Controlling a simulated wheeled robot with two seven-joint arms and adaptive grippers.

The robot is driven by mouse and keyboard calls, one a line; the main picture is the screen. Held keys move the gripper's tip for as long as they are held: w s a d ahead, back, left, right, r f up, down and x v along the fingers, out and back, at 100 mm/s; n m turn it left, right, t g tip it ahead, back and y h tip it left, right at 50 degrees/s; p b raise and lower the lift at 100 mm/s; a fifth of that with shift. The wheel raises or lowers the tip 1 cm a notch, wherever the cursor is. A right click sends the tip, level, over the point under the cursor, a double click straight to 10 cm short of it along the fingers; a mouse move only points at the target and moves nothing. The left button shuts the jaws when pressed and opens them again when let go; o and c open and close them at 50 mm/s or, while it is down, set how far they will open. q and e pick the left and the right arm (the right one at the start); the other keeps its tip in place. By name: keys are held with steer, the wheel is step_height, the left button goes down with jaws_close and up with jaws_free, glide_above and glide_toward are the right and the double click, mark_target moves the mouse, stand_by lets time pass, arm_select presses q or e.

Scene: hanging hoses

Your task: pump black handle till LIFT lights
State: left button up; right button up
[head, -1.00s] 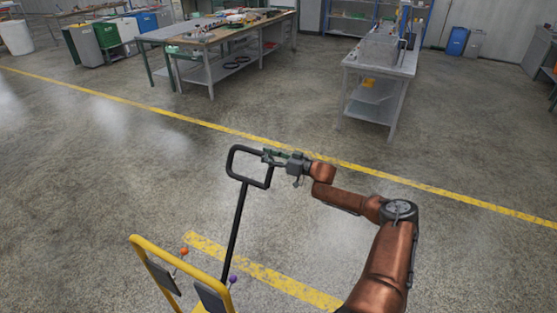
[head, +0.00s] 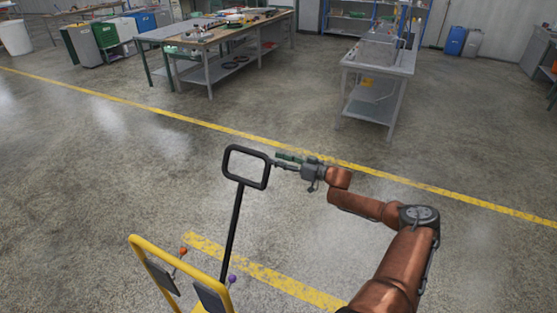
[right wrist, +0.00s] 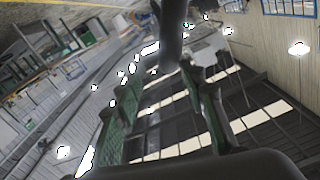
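The black handle (head: 234,225) is a long rod with a rounded rectangular loop on top, rising upright with a slight lean from a yellow-framed cart (head: 180,257). My right gripper (head: 277,160) is just to the right of the loop, its fingers pointing at the loop's right side. In the right wrist view its green-padded fingers (right wrist: 160,105) are spread with nothing between them. A dark bar of the handle (right wrist: 172,35) shows beyond the fingertips. No lit LIFT lamp or lettering can be made out. My left gripper is not in view.
The cart carries an orange knob (head: 183,251), a purple knob (head: 232,279) and dark panels (head: 211,300). Yellow lines cross the concrete floor. A workbench (head: 225,35) and a grey table (head: 375,80) stand farther back. The floor around the handle is clear.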

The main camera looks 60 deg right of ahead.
arm_select(q)
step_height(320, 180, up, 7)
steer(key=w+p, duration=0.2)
steer(key=p, duration=0.5)
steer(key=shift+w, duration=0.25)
arm_select(e)
steer(key=s, duration=0.9)
steer(key=shift+d, duration=0.4)
arm_select(q)
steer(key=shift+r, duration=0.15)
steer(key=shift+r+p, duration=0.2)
steer(key=shift+p, duration=0.15)
arm_select(e)
steer(key=shift+f, duration=0.1)
